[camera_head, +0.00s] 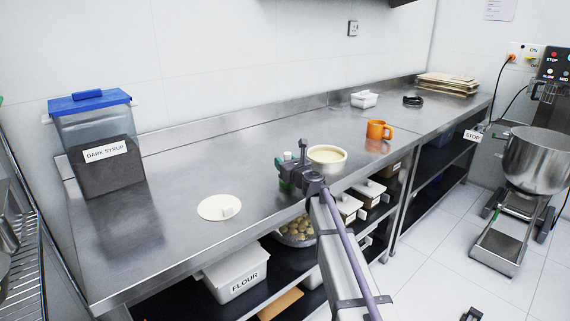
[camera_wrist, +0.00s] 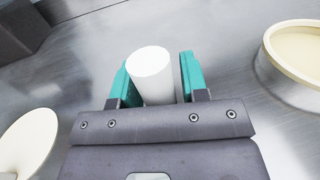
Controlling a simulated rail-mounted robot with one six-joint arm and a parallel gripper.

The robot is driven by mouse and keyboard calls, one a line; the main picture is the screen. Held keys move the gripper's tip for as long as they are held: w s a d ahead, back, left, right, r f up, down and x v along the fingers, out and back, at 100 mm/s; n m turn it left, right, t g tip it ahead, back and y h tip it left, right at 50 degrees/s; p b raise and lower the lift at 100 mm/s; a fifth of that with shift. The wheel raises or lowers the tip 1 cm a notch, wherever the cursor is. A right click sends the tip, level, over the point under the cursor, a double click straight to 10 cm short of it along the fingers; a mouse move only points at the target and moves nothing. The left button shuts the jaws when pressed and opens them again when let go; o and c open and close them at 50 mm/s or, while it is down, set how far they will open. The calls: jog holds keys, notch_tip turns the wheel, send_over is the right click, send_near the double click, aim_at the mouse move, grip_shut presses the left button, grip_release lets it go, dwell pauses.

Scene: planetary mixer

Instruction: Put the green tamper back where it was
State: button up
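My gripper (camera_head: 286,178) is over the front part of the steel counter, between a cream disc and a cream bowl. In the wrist view its two teal fingers (camera_wrist: 160,75) stand on either side of a white cylinder (camera_wrist: 151,75). The cylinder overlaps the left finger in the picture, and a narrow gap shows at the right finger. Its lower end is hidden by the gripper body, so I cannot tell whether it is gripped. In the head view its pale top (camera_head: 287,156) shows above green parts. I cannot tell whether this is the green tamper; no other green tamper is clear.
The cream disc with a white knob (camera_head: 211,208) lies left of my gripper; the cream bowl (camera_head: 327,159) is close on the right. An orange mug (camera_head: 379,130) stands farther right. A dark syrup bin (camera_head: 100,140) is at far left. The counter (camera_head: 215,160) is clear behind.

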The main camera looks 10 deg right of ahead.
jog(key=shift+o, duration=0.9)
jog(key=shift+r+p, duration=0.3)
jog(key=shift+p, duration=0.05)
jog(key=v, duration=1.2)
jog(key=shift+f, duration=0.1)
